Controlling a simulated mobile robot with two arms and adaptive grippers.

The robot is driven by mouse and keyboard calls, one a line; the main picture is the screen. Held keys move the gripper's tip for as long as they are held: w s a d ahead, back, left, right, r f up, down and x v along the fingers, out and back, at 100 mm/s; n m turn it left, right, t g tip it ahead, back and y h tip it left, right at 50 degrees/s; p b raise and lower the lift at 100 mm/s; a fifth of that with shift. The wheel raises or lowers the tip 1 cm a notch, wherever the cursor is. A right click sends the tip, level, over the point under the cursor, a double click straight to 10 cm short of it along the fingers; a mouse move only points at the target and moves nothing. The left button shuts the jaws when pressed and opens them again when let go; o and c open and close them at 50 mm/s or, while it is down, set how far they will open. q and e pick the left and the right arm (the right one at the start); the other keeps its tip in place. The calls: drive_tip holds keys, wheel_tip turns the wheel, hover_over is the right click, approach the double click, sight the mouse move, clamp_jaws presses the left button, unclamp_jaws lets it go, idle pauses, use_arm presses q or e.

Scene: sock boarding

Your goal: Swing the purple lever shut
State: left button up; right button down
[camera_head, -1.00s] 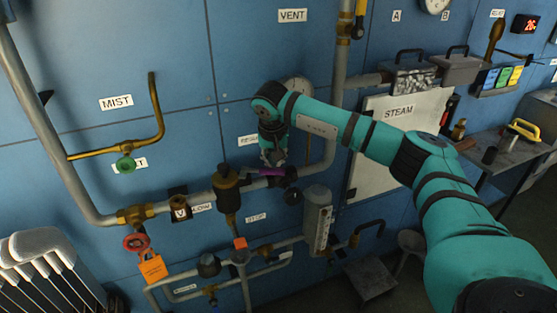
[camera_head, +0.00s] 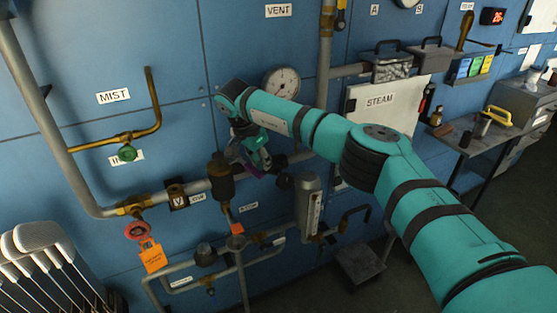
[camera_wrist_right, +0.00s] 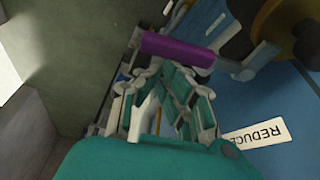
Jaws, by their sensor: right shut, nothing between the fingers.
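The purple lever (camera_head: 252,169) is on the pipe run at the middle of the blue wall, just right of a dark brass valve body (camera_head: 221,181). In the head view it slants and is partly hidden by my right gripper (camera_head: 262,162). In the right wrist view the purple grip (camera_wrist_right: 177,49) lies across the picture just beyond the fingertips of my right gripper (camera_wrist_right: 160,78). The fingers are shut with nothing between them, close against or beside the grip; contact is not certain. My left gripper is not in view.
A round gauge (camera_head: 282,83) hangs above my right wrist. A REDUCE label (camera_wrist_right: 257,135) shows in the wrist view. Pipes crowd the area below.

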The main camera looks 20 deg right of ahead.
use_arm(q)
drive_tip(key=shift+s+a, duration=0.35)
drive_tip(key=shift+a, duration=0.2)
use_arm(e)
drive_tip(key=shift+s+a+f, duration=0.1)
drive_tip(key=shift+s+a, duration=0.4)
drive_tip(key=shift+a, duration=0.35)
drive_tip(key=shift+s+a, duration=0.1)
drive_tip(key=shift+a, duration=0.15)
use_arm(q)
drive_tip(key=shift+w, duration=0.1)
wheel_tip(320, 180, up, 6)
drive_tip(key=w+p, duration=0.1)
drive_tip(key=p, duration=0.5)
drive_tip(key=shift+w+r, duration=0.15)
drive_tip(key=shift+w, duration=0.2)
use_arm(e)
drive_tip(key=w+v, duration=0.1)
drive_tip(key=v, duration=0.8)
drive_tip(key=shift+r, duration=0.45)
drive_tip(key=shift+s, duration=0.15)
